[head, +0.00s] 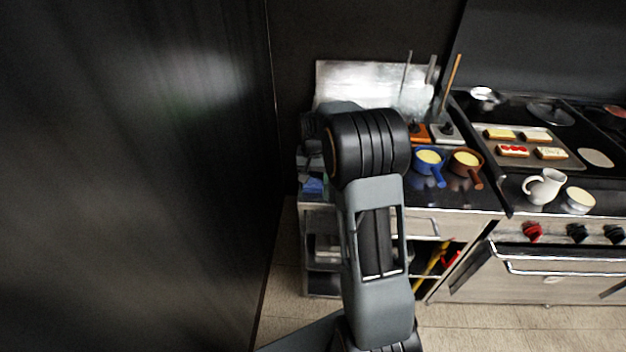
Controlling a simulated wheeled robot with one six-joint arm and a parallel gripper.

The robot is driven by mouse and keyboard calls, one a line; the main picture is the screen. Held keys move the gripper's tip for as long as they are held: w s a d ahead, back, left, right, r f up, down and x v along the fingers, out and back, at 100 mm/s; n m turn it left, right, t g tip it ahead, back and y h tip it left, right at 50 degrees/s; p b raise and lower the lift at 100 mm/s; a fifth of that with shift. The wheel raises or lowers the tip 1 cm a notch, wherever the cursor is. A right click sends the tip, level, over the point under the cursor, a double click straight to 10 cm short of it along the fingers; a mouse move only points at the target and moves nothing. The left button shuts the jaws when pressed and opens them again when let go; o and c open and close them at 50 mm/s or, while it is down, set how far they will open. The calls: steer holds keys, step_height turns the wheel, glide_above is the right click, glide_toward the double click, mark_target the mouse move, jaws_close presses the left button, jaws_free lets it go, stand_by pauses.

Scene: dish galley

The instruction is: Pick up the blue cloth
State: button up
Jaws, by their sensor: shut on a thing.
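The blue cloth (313,185) shows as a small dark blue patch at the left end of the dark counter, just left of my arm. My gripper (311,168) is a small dark shape directly above it, partly hidden behind my arm's big black joint. It is shut on the blue cloth. The fingertips are too small and dark to make out clearly. I cannot tell whether the cloth is clear of the counter.
A blue pan (429,160) and a brown pan (465,162) stand right of my arm. A tray (483,155) of food, a white jug (544,186) and a bowl (578,201) are on the stove. A tall dark panel (130,180) fills the left.

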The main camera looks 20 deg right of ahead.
mark_target(313, 177)
steer(key=shift+r, duration=0.5)
step_height(313, 177, up, 2)
steer(key=shift+r, duration=0.15)
steer(key=s+d+r+b, duration=0.2)
steer(key=s+d+r, duration=0.6)
steer(key=s, duration=0.3)
steer(key=shift+d+r, duration=0.4)
steer(key=shift+r, duration=0.45)
steer(key=o, duration=0.4)
steer(key=c, duration=0.3)
